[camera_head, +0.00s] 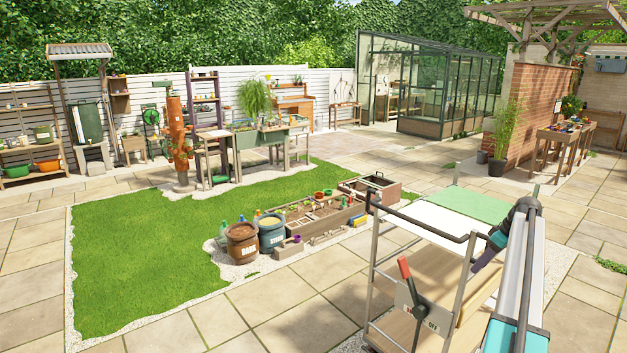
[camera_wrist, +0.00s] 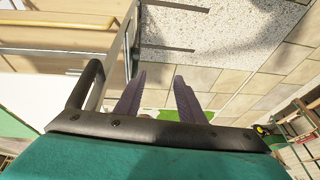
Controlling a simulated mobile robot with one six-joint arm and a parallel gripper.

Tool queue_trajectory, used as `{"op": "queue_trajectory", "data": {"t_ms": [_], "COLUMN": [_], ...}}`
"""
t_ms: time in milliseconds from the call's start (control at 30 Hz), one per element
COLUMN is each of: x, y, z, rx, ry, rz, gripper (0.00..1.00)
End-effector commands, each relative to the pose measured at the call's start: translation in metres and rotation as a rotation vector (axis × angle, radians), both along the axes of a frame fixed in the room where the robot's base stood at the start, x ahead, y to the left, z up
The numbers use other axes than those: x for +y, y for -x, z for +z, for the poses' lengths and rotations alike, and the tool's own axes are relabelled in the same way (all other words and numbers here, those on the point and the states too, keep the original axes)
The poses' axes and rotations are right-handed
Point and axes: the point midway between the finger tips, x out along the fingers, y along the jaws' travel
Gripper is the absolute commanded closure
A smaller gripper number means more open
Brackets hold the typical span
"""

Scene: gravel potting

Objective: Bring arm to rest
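My arm runs up from the lower right of the head view and bends down at a dark wrist joint. My gripper (camera_head: 484,258) shows there as dark fingers beside the potting cart or bench with a white top (camera_head: 440,219). In the wrist view my gripper (camera_wrist: 159,76) has two dark purple-grey fingers standing apart. Nothing shows between them but paving and a green patch farther off. A dark bar and a teal surface fill the bottom of that view. Whether the fingers touch the bench cannot be told.
A green mat (camera_head: 474,203) lies on the bench top. A red-handled lever (camera_head: 405,268) marked OFF stands at the front. Beyond are a wooden planter box (camera_head: 310,219), two labelled tubs of soil, lawn (camera_head: 130,262) and a brick wall (camera_head: 530,105). Paving (camera_head: 250,312) at left is clear.

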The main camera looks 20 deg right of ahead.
Motion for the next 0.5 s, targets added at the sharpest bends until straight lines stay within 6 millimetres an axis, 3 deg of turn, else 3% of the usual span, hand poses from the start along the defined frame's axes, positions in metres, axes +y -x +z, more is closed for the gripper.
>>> {"op": "queue_trajectory", "data": {"t_ms": [33,200,500], "x": [0.02,0.078,0.19], "y": [-0.013,-0.043,-0.074], "z": [-0.02,-0.074,-0.171], "rx": [0.011,0.048,0.127], "ry": [-0.015,-0.054,-0.112], "rz": [0.025,0.095,0.215], "gripper": [0.64,0.64,0.64]}}
